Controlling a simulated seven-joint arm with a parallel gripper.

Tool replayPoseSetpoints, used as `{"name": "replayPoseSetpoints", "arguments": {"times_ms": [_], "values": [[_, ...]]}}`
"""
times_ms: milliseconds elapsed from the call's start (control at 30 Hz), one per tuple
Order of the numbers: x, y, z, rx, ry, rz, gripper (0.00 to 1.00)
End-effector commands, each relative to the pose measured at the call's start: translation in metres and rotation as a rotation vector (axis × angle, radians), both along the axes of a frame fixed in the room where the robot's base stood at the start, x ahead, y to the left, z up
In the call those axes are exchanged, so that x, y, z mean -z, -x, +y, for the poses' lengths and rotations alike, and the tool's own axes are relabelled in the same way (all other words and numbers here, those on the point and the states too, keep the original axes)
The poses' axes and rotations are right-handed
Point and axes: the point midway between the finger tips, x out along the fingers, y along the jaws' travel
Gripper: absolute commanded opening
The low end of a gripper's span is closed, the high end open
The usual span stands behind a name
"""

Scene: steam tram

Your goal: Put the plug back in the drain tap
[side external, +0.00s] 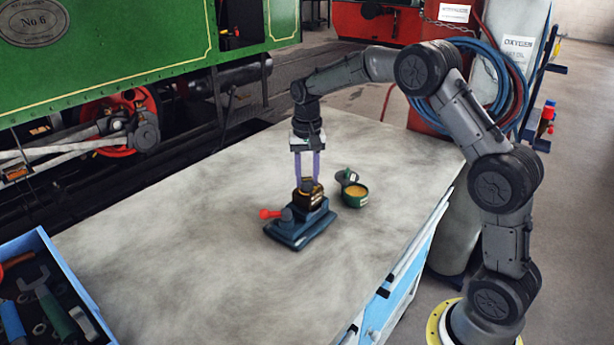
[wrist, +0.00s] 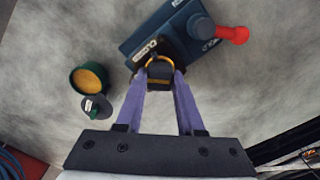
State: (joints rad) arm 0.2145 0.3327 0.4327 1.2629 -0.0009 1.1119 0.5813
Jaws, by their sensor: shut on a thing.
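The drain tap (side external: 297,229) stands on the bench as a blue-grey block base with a dark upper body and a red handle (side external: 270,213). In the wrist view the tap (wrist: 137,38) lies beyond the fingertips, with the red handle (wrist: 232,34) at the right. My gripper (side external: 311,181) points down over the tap's dark body. Its purple fingers are shut on the plug (wrist: 160,82), a small dark piece with a brass-coloured ring at its far side. The plug is at the top of the tap; I cannot tell whether it is inside the opening.
An open green tin (side external: 355,195) of yellow paste stands right of the tap, its lid (side external: 346,176) beside it. A blue tool tray (side external: 66,262) sits at the bench's left front. The rest of the grey benchtop (side external: 180,240) is clear. A green locomotive stands behind.

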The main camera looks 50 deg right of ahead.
Motion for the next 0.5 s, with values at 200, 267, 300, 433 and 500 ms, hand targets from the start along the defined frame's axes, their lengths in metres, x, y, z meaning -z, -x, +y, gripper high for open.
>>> {"name": "replayPoseSetpoints", "arguments": {"times_ms": [200, 267, 300, 433, 500], "values": [[0.0012, -0.0001, 0.0000, 0.000, 0.000, 0.000, 0.00], [0.0014, -0.0001, 0.0000, 0.000, 0.000, 0.000, 0.00], [0.0016, -0.0001, -0.0001, 0.000, 0.000, 0.000, 0.00], [0.0020, 0.0000, 0.0000, 0.000, -0.001, 0.001, 0.00], [0.0021, 0.0000, 0.0000, 0.000, 0.000, 0.001, 0.50]]}}
